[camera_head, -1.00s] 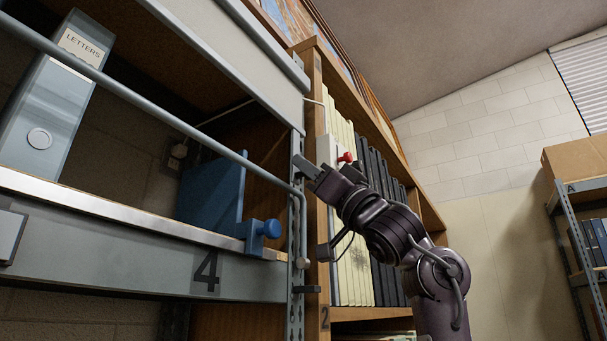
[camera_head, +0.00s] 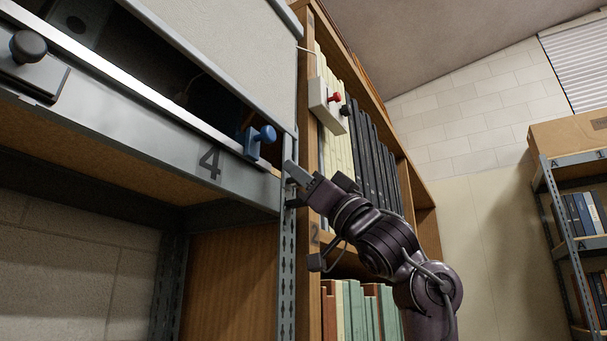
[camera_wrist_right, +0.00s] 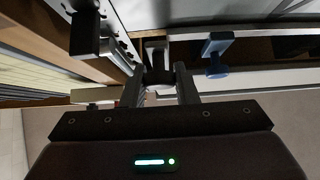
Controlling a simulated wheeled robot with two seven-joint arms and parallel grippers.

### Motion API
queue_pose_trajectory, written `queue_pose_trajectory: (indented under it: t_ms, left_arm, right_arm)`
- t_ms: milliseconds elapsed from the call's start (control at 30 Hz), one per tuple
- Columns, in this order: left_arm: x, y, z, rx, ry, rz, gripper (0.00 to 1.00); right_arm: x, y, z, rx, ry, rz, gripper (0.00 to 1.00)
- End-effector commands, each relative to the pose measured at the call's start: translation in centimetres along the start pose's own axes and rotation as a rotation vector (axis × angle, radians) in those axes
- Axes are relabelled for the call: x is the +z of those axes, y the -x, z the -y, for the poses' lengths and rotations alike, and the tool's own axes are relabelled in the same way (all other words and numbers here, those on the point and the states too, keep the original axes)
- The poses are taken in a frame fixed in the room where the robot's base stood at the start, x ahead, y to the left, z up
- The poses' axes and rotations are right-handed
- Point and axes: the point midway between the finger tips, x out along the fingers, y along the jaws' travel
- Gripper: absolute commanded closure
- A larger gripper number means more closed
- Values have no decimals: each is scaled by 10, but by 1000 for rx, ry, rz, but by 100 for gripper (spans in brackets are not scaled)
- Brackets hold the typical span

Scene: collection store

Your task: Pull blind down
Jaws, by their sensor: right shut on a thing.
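The blind (camera_head: 225,50) is a pale grey sheet hanging slantwise across the shelf opening in the head view. Its lower edge is a short way above the shelf's front edge, with a dark gap between. My right gripper (camera_head: 293,178) is just below the blind's lower right corner, by the perforated post. It is shut on a small piece, mostly hidden by the fingers, that seems to be the blind's pull. In the right wrist view the gripper (camera_wrist_right: 160,82) has a small grey piece between its fingers. My left gripper is not in view.
A blue clamp (camera_head: 258,138) sits on the shelf edge marked 4 (camera_head: 209,160), left of my gripper. A black knob (camera_head: 28,46) is at far left. A white box with red and black knobs (camera_head: 326,105) is on the wooden bookcase. Another rack (camera_head: 545,185) stands right.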

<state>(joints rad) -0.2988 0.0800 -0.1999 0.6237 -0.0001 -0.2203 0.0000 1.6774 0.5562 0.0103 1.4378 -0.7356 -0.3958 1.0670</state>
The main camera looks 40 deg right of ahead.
Motion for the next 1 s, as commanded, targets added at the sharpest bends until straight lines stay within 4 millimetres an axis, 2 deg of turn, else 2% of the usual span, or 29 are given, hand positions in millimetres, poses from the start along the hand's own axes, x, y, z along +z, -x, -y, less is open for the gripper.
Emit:
queue_pose_trajectory:
  t_ms: [233, 267, 400, 733, 1000]
  left_arm:
    - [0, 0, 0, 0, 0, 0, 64]
    - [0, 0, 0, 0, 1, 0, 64]
    - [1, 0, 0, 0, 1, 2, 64]
    - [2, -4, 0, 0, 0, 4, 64]
    - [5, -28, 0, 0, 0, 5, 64]
  right_arm:
    - [1, -1, 0, 0, -1, 3, 100]
    - [1, -1, 0, 0, -1, 3, 71]
    - [1, -1, 0, 0, -1, 2, 53]
    - [1, 5, 0, 0, 0, 0, 53]
    - [5, 50, -1, 2, 1, 1, 53]
